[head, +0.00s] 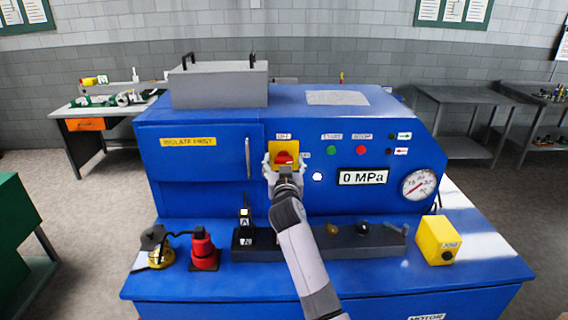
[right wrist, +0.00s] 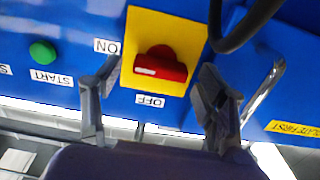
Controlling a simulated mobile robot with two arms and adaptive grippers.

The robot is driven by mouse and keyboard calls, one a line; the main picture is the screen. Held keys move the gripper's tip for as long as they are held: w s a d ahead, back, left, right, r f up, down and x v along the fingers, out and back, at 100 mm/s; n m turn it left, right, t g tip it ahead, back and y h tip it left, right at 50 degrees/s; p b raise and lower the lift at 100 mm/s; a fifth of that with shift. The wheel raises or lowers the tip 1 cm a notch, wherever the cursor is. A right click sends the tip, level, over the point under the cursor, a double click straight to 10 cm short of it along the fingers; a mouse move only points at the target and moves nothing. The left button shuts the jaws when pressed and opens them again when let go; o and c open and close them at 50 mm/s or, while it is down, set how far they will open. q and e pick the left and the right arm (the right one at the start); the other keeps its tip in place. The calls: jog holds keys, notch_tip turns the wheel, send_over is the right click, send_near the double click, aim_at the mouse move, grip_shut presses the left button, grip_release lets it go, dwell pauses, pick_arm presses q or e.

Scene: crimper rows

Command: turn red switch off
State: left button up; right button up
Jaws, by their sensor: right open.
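The red switch (head: 284,157) is a rotary knob on a yellow plate (head: 291,146) on the front of the blue machine. It also shows in the right wrist view (right wrist: 162,65), where its bar lies nearly sideways, its white mark toward the "ON" label (right wrist: 107,46). The "OFF" label (right wrist: 150,101) is at the plate's bottom edge there, and above the plate in the head view. My right gripper (head: 284,168) is open, with one finger on each side of the knob; in the right wrist view (right wrist: 156,90) both fingers look apart from it. My left gripper is not in view.
A green start button (head: 331,150) and red button (head: 361,150) sit right of the switch. A door handle (head: 248,158) is close on the left. A dark curved cable or bar (right wrist: 240,25) shows near the plate. A dark rack (head: 345,240) stands on the ledge below.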

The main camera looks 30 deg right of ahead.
jog(key=shift+c, duration=0.4)
jog(key=c, duration=1.1)
jog(key=shift+o, duration=0.2)
jog(key=shift+n, duration=0.3)
jog(key=n, duration=0.2)
jog(key=shift+n, duration=0.3)
jog(key=n, duration=0.5)
jog(key=shift+a, duration=0.1)
jog(key=n, duration=0.5)
jog(key=shift+f, duration=0.1)
jog(key=n, duration=0.4)
jog(key=shift+f+n, duration=0.15)
jog(key=shift+n, duration=0.25)
